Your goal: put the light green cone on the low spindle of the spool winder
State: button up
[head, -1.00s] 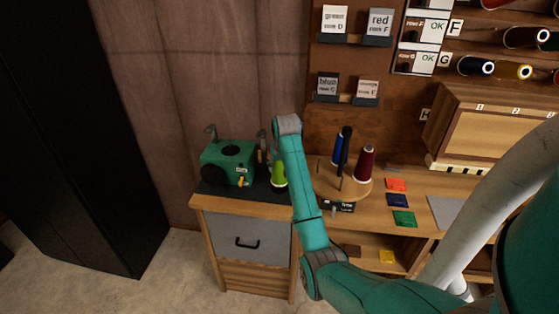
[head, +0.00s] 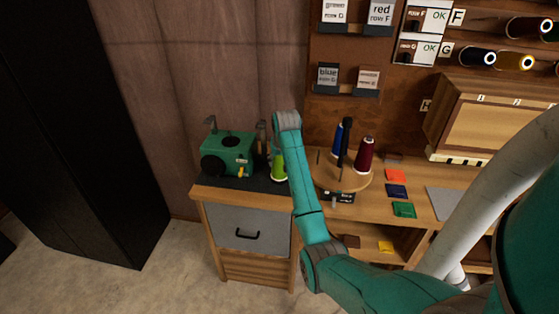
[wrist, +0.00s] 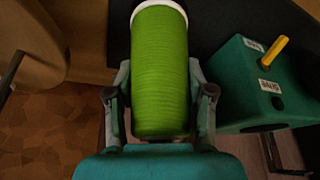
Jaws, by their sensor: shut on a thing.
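The light green cone (wrist: 160,75), with a white rim at its far end, lies between the two fingers of my gripper (wrist: 160,105) in the wrist view. The fingers are shut on its sides. In the head view the cone (head: 278,168) shows just left of my arm, which hides most of the gripper. The spool winder is a dark green box (head: 227,152) with a yellow lever, on the dark top of the drawer cabinet. In the wrist view the winder (wrist: 250,95) is right of the cone, apart from it. I cannot make out which spindle is the low one.
A round wooden stand (head: 343,178) with blue, black and dark red spools stands right of my arm. Its disc edge (wrist: 30,45) shows at the wrist view's left. Coloured squares (head: 397,190) lie on the bench. A tall black cabinet (head: 65,130) stands far left.

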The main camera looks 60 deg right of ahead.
jog(key=shift+f, duration=0.3)
jog(key=o, duration=1.4)
jog(key=shift+o, duration=0.2)
jog(key=shift+v, duration=3.8)
